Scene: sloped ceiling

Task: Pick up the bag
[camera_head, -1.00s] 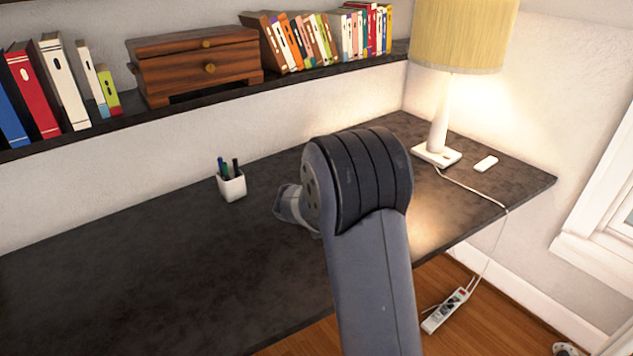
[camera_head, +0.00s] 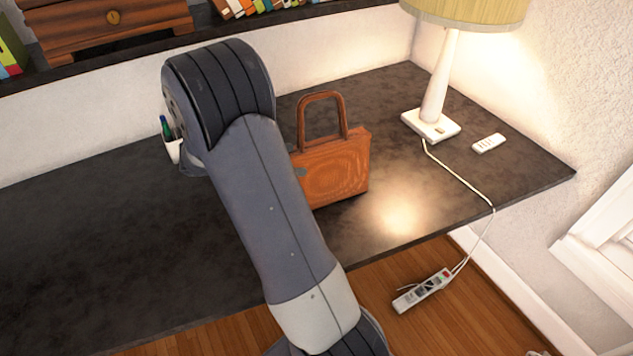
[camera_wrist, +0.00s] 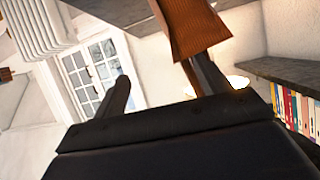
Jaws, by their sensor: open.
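The bag (camera_head: 337,168) is orange-brown with an upright arched handle. It stands on the dark desk (camera_head: 90,230), right of my arm in the head view; my arm hides its left part. In the wrist view part of the bag (camera_wrist: 190,28) hangs into the top of the picture, close to the right finger and overlapping its tip. My gripper (camera_wrist: 163,75) is open, its two fingers apart, with nothing held. In the head view my arm hides most of the gripper. I cannot tell whether a finger touches the bag.
A lamp (camera_head: 437,80) stands right of the bag, with a small white remote (camera_head: 489,143) beside it. Its cord runs over the desk edge to a power strip (camera_head: 423,290) on the floor. A pen cup (camera_head: 172,150) is partly behind my arm. A shelf with a wooden box (camera_head: 105,25) is behind.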

